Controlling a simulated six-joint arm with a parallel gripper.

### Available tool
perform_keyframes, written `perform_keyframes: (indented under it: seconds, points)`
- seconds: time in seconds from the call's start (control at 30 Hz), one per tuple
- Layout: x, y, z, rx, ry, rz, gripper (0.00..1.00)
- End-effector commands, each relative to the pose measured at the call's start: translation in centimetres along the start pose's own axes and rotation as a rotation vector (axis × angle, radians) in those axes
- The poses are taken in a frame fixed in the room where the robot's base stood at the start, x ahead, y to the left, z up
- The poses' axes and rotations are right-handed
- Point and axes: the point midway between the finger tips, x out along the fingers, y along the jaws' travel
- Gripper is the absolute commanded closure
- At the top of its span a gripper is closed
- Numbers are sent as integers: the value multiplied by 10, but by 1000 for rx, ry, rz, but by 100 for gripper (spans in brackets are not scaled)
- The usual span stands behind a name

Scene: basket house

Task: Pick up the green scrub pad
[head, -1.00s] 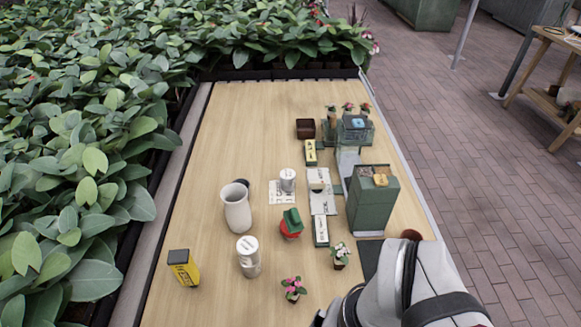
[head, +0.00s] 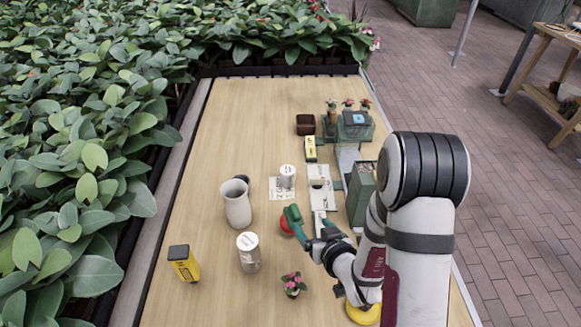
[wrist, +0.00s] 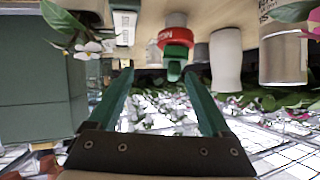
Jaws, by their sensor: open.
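The green scrub pad (wrist: 175,55) shows in the wrist view, which has the table at the top of the picture. It rests on a red round container (wrist: 176,36) with white lettering, also seen as a red patch in the head view (head: 286,225). My gripper (wrist: 160,73) is open, with two teal fingers and nothing between them. The pad appears beyond the fingertips, in the gap between them and closer to the right one. In the head view my gripper (head: 294,224) is over the red container and hides most of the pad.
A cream vase (head: 237,205) and a lidded canister (head: 249,254) stand left of the container. A green box (head: 361,192) stands close on the right. A small pink-flowered pot (head: 293,284) is in front. The table's far left is clear.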

Motion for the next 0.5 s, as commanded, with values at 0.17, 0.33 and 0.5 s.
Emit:
perform_keyframes:
  seconds: [0.17, 0.33, 0.5]
  points:
    - [6, -16, 6, -26, 85, -82, 18]
    - [30, -20, 3, -31, 94, -89, 18]
    - [66, -23, 0, -31, 92, -89, 18]
